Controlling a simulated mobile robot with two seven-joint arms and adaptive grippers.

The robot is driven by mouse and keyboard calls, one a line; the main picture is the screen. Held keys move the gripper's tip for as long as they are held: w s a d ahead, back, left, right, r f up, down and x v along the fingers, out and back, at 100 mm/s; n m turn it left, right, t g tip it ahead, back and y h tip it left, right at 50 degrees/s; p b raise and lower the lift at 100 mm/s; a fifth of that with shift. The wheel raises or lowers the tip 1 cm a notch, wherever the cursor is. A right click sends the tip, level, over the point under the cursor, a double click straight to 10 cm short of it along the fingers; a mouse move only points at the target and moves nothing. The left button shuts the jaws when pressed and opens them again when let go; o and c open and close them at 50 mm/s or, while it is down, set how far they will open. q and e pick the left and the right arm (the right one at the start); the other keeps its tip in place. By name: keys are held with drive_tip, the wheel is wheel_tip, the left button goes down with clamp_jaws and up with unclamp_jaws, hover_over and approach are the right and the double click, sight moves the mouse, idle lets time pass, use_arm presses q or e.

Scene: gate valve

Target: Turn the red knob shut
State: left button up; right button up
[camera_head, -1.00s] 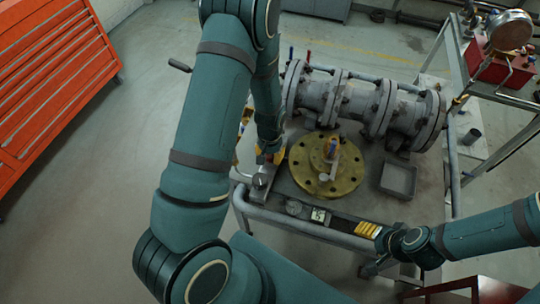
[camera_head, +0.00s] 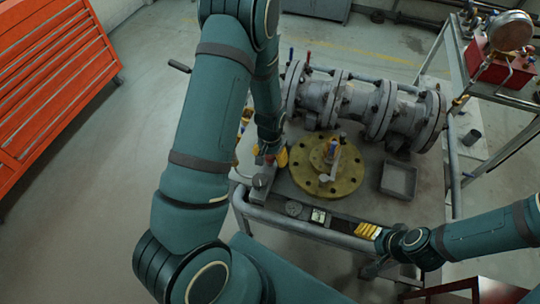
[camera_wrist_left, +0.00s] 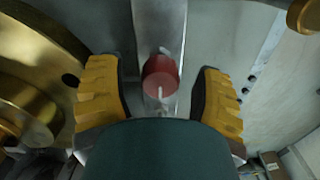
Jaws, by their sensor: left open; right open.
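The red knob (camera_wrist_left: 161,75) sits on a grey metal bar in the left wrist view, with a pale line below its middle. It also shows small and red in the head view (camera_head: 269,159). My left gripper (camera_wrist_left: 158,88) is open, its yellow fingers on either side of the knob, with a gap on both sides. In the head view my left gripper (camera_head: 271,157) is at the left edge of the work table, partly hidden by my arm. My right gripper (camera_head: 373,268) is open and low near the table's front right, away from the knob.
A brass flange (camera_head: 327,182) lies right of the knob on the work table (camera_head: 380,212). A large grey pipe valve (camera_head: 355,103) spans the table's back. A grey tray (camera_head: 398,179) sits at the right. A red tool cabinet (camera_head: 50,75) stands far left, with open floor between.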

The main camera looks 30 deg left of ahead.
use_arm(q)
wheel_tip(320, 180, up, 12)
idle(0.5)
idle(0.5)
